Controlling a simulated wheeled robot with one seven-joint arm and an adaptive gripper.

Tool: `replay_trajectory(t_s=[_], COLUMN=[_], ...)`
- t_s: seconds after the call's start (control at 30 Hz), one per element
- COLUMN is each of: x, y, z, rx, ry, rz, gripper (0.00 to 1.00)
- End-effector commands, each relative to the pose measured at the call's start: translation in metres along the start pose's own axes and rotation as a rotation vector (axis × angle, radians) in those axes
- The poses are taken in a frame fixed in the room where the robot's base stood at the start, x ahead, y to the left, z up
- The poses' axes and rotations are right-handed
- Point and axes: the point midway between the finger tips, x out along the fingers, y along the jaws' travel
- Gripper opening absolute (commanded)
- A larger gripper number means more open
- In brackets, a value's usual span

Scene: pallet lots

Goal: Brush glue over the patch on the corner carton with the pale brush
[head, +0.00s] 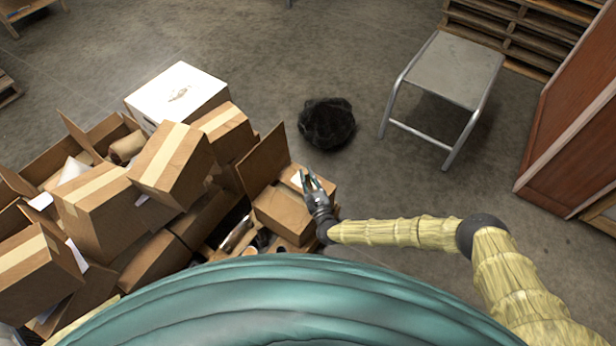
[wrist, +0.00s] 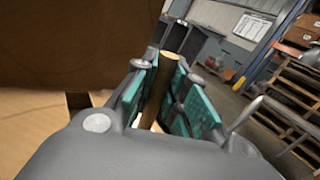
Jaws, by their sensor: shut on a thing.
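My gripper (head: 310,182) is over the right-hand carton (head: 277,214) at the near right end of the pile. In the wrist view the teal finger pads of my gripper (wrist: 158,72) are closed on a wooden, light brown handle (wrist: 159,92), likely the pale brush's. The bristles are not clear in either view. A small whitish area (head: 297,179) shows on the carton beside the fingers; I cannot tell whether it is the patch or whether the brush touches it. A raised brown flap (head: 263,160) stands left of my gripper.
Cartons (head: 170,160) are heaped to the left, with a white-topped box (head: 178,92) behind. A black crumpled bundle (head: 327,123) lies on the floor. A grey metal step stool (head: 455,68) and stacked pallets (head: 520,32) stand at back right. Floor between bundle and stool is clear.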

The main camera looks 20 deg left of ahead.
Motion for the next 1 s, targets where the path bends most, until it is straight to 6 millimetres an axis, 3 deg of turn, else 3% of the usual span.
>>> replay_trajectory(t_s=[0.53, 1.0], x=[0.008, -0.006], y=[0.006, -0.004], z=[0.001, 0.000], rx=[0.000, -0.001], ry=[0.000, 0.001], rz=[0.000, 0.000], gripper=[0.00, 0.00])
